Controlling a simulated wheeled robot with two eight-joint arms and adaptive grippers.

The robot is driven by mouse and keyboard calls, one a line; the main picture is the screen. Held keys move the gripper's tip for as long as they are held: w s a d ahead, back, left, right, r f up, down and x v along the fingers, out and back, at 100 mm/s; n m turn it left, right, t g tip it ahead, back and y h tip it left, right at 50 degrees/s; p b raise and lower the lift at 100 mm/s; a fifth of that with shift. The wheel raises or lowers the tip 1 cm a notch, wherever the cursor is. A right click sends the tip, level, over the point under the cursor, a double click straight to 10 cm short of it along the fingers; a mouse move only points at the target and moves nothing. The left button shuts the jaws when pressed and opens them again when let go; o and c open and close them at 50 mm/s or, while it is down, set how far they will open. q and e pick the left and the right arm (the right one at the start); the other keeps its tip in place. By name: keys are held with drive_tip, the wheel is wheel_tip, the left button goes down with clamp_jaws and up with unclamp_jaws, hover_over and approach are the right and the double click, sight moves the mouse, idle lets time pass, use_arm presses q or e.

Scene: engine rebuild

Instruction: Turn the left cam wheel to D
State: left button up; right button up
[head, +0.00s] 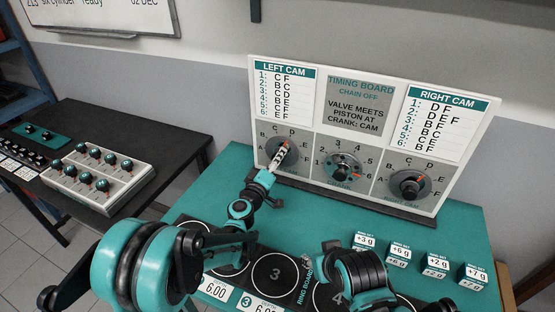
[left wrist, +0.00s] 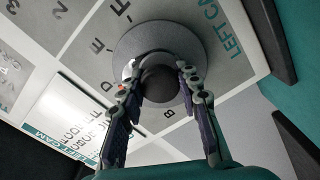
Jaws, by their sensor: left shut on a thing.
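The left cam wheel (head: 277,145) is a dark round knob on a grey dial, low on the left of the timing board. My left gripper (head: 280,157) is shut on it. In the left wrist view the knob (left wrist: 160,84) sits between the two fingers (left wrist: 157,78). A red mark (left wrist: 123,87) shows beside the left finger, close to the letter D (left wrist: 107,86); the finger partly covers this area, so the exact pointer setting is unclear. My right arm (head: 362,280) is low in the head view; its jaws cannot be made out clearly.
The crank dial (head: 342,167) and right cam wheel (head: 409,184) stand to the right on the same timing board (head: 360,95). Several small weight boxes (head: 436,265) stand on the teal table (head: 470,225). A knob box (head: 97,170) is on the dark table at left.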

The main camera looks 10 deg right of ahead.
use_arm(q)
drive_tip(key=shift+s, duration=0.1)
idle(0.5)
drive_tip(key=o, duration=1.2)
drive_tip(key=v, duration=1.2)
